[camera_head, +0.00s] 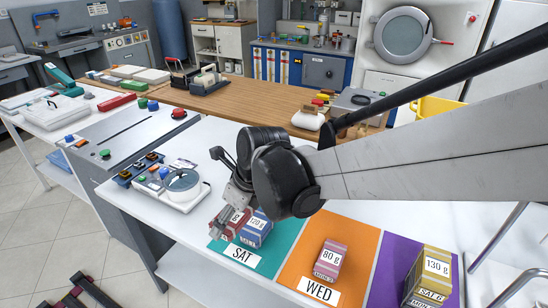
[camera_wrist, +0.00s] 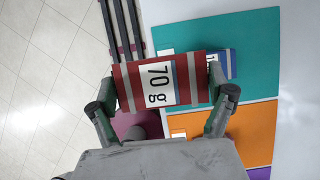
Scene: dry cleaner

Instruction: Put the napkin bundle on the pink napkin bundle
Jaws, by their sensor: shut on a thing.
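My gripper (camera_wrist: 161,92) is shut across a dark red napkin bundle with grey bands and a "70 g" label (camera_wrist: 158,83), one finger at each end. In the head view, my gripper (camera_head: 226,210) and the red bundle (camera_head: 218,224) are partly hidden by my wrist; the bundle appears beside a blue bundle (camera_head: 257,229) at the teal SAT mat. Its height above the mat is hard to tell. The pink napkin bundle (camera_head: 331,259), labelled "80 g" and "MON", lies on the orange WED mat (camera_head: 362,242), to the right, apart from my gripper.
A yellow bundle labelled "130 g" (camera_head: 430,275) stands on the purple mat (camera_head: 390,262). The teal mat (camera_head: 284,243) also shows in the wrist view. A round-dish device (camera_head: 183,183) stands left on the white counter. My arm crosses above the mats. Bare orange surrounds the pink bundle.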

